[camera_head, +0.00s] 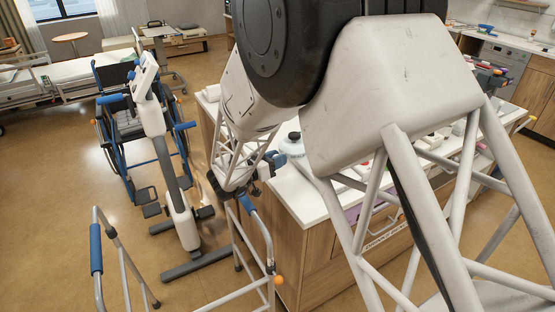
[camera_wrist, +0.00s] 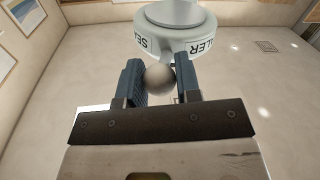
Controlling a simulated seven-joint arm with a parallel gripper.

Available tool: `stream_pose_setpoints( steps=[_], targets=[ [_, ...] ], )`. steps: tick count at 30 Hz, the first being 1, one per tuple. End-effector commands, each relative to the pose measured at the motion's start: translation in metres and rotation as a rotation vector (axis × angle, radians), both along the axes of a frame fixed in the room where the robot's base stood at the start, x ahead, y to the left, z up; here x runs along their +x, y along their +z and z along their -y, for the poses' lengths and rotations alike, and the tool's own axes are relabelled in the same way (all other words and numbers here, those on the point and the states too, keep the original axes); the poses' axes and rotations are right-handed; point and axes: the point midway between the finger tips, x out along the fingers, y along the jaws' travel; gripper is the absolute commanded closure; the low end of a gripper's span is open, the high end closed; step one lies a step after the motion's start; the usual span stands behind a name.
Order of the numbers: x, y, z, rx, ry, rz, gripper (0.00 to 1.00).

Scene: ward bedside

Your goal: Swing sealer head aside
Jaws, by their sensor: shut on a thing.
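The sealer head (camera_wrist: 180,32) is a pale round body with dark "SEALER" lettering on its rim, at the top of the wrist view. A pale ball knob (camera_wrist: 159,79) sits just below its rim, between the two blue fingers of my gripper (camera_wrist: 160,70). My gripper is shut on this knob. In the head view, my gripper (camera_head: 275,161) is at the left end of the white counter, beside a white rounded body (camera_head: 292,146) that looks like the sealer head. My arm hides much of the counter, and the sealer's base cannot be made out.
The white counter (camera_head: 312,203) carries several small items behind my arm. The floor at the far left is clear.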

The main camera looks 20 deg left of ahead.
Motion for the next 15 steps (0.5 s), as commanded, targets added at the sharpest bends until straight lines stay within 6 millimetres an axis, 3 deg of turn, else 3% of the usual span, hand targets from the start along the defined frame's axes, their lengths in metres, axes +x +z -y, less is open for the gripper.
stream_pose_setpoints(
  steps=[5,6,9,15],
  targets=[
    [0.0021,0.0021,-0.0037,0.004,0.007,0.003,1.00],
    [0.0021,0.0021,-0.0038,0.004,0.007,0.003,0.62],
    [0.0018,0.0019,-0.0033,0.004,0.007,0.003,0.47],
    [0.0012,0.0013,-0.0025,0.003,0.005,0.002,0.44]
  ],
)
